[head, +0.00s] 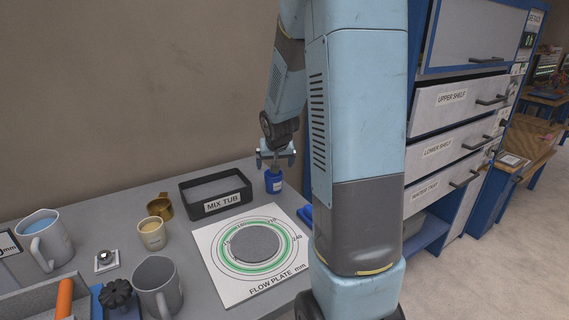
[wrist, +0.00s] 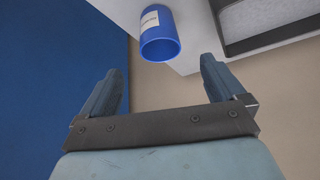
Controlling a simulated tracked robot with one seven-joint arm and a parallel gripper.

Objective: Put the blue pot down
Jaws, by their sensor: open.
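The blue pot (head: 273,182) stands upright on the grey bench, at the right end of the black MIX TUB tray (head: 214,192). It carries a white label. My gripper (head: 276,154) is just above the pot in the head view, with its fingers spread. In the wrist view the pot (wrist: 161,38) lies beyond the open fingertips (wrist: 162,75), with nothing between the fingers. The pot looks apart from the fingers. The head view does not show well how large the gap is.
The FLOW PLATE (head: 210,247) lies in front of the tub. A brass cup (head: 161,206), a cream cup (head: 152,234), a grey mug (head: 158,287) and a jug of blue liquid (head: 46,240) stand to the left. Drawers (head: 455,100) stand right, partly behind my arm.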

